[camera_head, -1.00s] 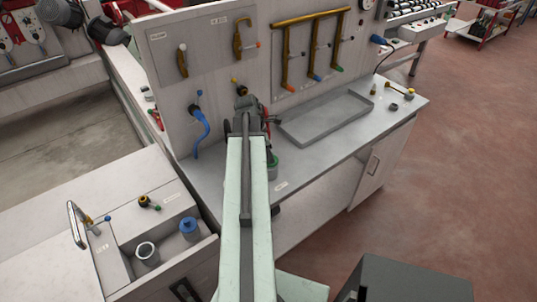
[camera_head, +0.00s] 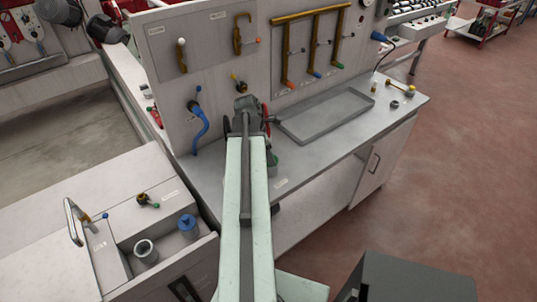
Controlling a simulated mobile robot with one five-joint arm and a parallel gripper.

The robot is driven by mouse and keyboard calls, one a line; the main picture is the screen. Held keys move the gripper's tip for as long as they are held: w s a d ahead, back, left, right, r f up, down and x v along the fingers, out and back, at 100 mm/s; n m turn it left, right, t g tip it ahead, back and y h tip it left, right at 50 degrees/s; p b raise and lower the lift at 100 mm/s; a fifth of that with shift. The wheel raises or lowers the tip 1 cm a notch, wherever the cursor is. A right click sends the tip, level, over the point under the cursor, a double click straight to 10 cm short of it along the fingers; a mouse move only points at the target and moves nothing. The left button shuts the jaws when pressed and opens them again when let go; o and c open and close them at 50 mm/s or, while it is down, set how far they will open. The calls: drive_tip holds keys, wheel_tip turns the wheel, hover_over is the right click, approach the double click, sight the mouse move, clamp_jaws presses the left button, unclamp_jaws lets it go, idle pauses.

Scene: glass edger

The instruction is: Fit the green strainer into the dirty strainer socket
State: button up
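A small green part (camera_head: 273,160), which may be the green strainer, shows at the right edge of my arm, on or in a grey cup-like piece on the workbench. My arm hides most of it. In the sink unit at lower left, an open grey cup (camera_head: 146,252) stands beside a blue strainer-like part (camera_head: 188,226) in a holder. I cannot tell which holder is the dirty strainer socket. My gripper (camera_head: 249,108) is at the far end of my pale green arm, over the bench near the back panel. Its fingers are not clear.
The grey workbench (camera_head: 330,150) carries a shallow tray (camera_head: 335,118) and small fittings at right. The back panel (camera_head: 215,50) holds brass pipes and a blue hose (camera_head: 201,130). A tap (camera_head: 72,222) stands by the sink. Open red floor lies at right.

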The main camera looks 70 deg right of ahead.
drive_tip(key=shift+r, duration=0.15)
drive_tip(key=p+v, duration=0.7)
drive_tip(key=shift+w+r, duration=0.15)
drive_tip(key=shift+r, duration=0.1)
idle(0.4)
